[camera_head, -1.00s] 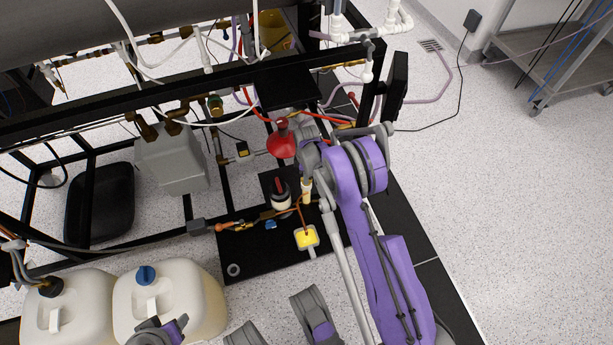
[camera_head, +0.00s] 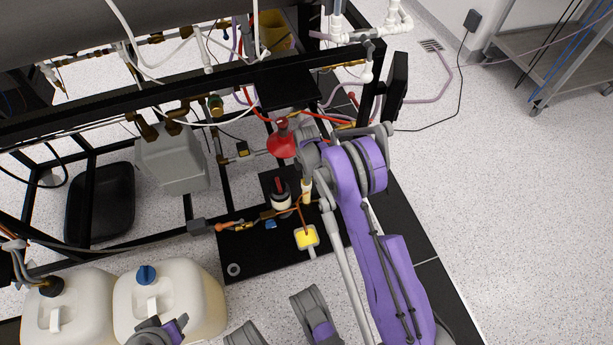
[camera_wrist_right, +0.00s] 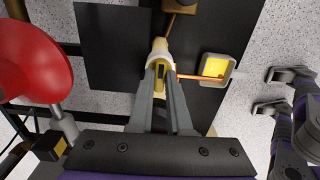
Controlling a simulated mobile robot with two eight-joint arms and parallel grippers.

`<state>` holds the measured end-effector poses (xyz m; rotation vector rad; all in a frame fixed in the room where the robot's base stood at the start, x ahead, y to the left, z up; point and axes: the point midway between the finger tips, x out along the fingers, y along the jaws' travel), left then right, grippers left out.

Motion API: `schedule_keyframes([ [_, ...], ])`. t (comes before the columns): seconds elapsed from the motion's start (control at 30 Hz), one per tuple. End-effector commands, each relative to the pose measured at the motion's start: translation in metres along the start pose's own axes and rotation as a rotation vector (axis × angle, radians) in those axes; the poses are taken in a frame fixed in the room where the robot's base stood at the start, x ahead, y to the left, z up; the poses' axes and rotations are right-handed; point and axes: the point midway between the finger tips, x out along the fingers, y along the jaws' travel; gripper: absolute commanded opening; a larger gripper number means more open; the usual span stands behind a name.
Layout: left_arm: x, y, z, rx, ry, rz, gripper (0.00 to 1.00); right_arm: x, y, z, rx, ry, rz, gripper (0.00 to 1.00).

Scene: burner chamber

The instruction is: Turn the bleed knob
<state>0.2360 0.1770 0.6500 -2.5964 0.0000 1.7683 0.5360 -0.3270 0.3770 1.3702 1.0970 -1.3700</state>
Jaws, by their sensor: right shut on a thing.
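My right gripper (camera_wrist_right: 160,75) points down at the black base plate (camera_wrist_right: 112,45). In the right wrist view its two fingers are close together on a small cream, cylindrical knob (camera_wrist_right: 159,50), which I take to be the bleed knob. The fingers hide part of it, and I cannot tell how far it is turned. In the head view the cream knob (camera_head: 306,186) shows just below my right wrist, right of a dark, red-topped fitting (camera_head: 280,193).
A red funnel-shaped part (camera_wrist_right: 30,62) stands close left of my right gripper. A yellow square cup (camera_wrist_right: 215,67) is close to its right. Black frame bars (camera_head: 232,185) and tubing crowd the left side. Two cream jugs (camera_head: 170,300) (camera_head: 68,315) stand at front left. Open floor (camera_head: 500,190) lies right.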

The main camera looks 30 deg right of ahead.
Motion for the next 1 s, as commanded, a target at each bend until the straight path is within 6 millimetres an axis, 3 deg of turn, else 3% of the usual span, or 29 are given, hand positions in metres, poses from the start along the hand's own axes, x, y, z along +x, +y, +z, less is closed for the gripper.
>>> schedule_keyframes([
  [0.27, 0.0, 0.0, 0.0, 0.0, 0.0, 0.0, 0.5, 0.0, 0.0, 0.0, -0.002, 0.0, 0.001, 0.0],
  [0.3, 0.0, 0.0, 0.0, 0.0, 0.0, 0.0, 0.5, 0.0, 0.0, 0.0, -0.002, 0.0, 0.001, 0.23],
  [0.43, 0.0, 0.0, 0.0, 0.0, 0.0, 0.0, 0.5, 0.0, 0.0, 0.0, -0.001, 0.0, 0.0, 0.46],
  [0.77, -0.001, 0.0, 0.0, 0.0, 0.0, 0.0, 0.5, -0.003, 0.0, 0.0, 0.0, 0.0, 0.0, 0.46],
  [1.0, -0.011, 0.0, -0.002, 0.0, 0.002, 0.0, 0.5, -0.041, 0.0, 0.0, 0.0, 0.0, 0.001, 0.46],
])
